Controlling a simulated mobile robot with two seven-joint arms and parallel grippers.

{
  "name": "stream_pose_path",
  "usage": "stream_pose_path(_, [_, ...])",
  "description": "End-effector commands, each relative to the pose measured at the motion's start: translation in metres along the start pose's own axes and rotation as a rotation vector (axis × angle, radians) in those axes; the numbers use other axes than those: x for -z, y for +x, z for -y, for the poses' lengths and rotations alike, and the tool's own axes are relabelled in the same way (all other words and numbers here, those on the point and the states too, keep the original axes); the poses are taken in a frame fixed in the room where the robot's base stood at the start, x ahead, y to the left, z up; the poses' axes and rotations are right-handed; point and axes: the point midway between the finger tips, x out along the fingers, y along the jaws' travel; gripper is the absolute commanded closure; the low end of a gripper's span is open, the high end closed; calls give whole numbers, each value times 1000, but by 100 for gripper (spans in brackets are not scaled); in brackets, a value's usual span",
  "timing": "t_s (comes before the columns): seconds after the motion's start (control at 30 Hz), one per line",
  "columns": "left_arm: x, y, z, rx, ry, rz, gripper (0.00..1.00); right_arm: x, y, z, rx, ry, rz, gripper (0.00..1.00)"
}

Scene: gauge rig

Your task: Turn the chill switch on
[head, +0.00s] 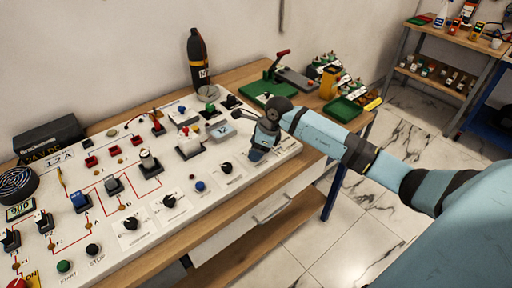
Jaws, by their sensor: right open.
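The white control panel (190,215) lies on the wooden bench and carries several switches, knobs and buttons. Its small labels are too small to read, so I cannot tell which control is the chill switch. Lever or rocker switches include a blue one (80,202), a grey one (113,187) and a dark one (149,161). My right gripper (245,128) is open over the panel's right end, near a grey box-shaped part (221,131). The hand hides some of the panel there. I cannot tell whether it touches anything. My left gripper is out of view.
A dark bottle (198,62) stands behind the panel. A black box (48,138) and a round fan (17,184) are at the left. Green trays (343,110) and a red-handled tool (282,54) are on the bench's right end. A shelf stands far right.

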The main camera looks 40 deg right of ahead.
Motion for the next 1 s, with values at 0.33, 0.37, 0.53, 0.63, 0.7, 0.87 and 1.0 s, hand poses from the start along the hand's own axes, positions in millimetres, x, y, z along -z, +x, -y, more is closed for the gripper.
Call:
stream_pose_path(0.33, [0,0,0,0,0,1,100,0,0,0,0,0,0,88])
stream_pose_path(0.37, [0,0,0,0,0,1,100,0,0,0,0,0,0,88])
stream_pose_path(0.53, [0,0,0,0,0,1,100,0,0,0,5,11,0,88])
stream_pose_path(0.63, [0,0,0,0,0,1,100,0,0,0,15,34,-1,88])
stream_pose_path(0.7, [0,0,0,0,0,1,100,0,0,-1,27,60,0,88])
stream_pose_path(0.87, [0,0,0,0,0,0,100,0,-1,-1,66,153,-1,88])
stream_pose_path(1.0, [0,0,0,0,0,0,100,0,0,-2,111,265,0,88])
